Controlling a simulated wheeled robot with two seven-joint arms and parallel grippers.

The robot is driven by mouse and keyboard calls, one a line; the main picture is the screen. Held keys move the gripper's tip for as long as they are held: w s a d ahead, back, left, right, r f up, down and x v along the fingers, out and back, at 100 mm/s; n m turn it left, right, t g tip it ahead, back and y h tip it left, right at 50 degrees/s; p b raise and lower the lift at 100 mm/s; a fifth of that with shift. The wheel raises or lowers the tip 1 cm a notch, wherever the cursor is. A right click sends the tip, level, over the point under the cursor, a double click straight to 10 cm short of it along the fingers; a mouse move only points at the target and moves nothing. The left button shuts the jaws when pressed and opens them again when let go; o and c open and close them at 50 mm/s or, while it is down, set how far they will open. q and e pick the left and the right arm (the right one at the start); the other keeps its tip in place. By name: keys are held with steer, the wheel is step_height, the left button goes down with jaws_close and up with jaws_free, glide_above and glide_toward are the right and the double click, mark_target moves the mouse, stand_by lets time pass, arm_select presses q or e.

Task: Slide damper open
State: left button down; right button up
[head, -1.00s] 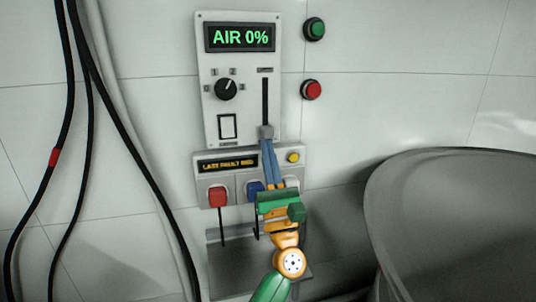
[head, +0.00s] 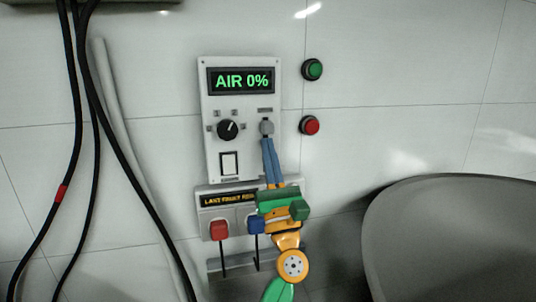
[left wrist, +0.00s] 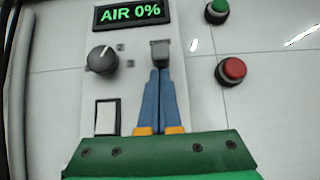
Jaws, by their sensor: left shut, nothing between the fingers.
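The damper slider's grey knob (head: 266,127) sits near the upper end of its vertical slot on the white control panel (head: 207,150). The knob also shows in the left wrist view (left wrist: 160,52). The panel's display (head: 241,81) reads AIR 0%. My left gripper (head: 267,142) is shut with nothing between its blue fingers. Its tips (left wrist: 159,72) are right at the lower edge of the knob and seem to touch it from below. The fingers cover the slot below the knob. My right gripper is not in view.
A black rotary knob (head: 228,129) and a white rocker switch (head: 229,163) are left of the slot. Green (head: 312,69) and red (head: 311,125) buttons are on the wall at right. A lower box has red (head: 219,229) and blue (head: 256,225) plugs. A grey vessel (head: 450,245) stands right.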

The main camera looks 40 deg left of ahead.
arm_select(q)
steer(key=w+a+f+b+v, duration=0.1)
steer(key=b+v, duration=0.5)
steer(key=v, duration=0.6)
steer(key=shift+f, duration=0.5)
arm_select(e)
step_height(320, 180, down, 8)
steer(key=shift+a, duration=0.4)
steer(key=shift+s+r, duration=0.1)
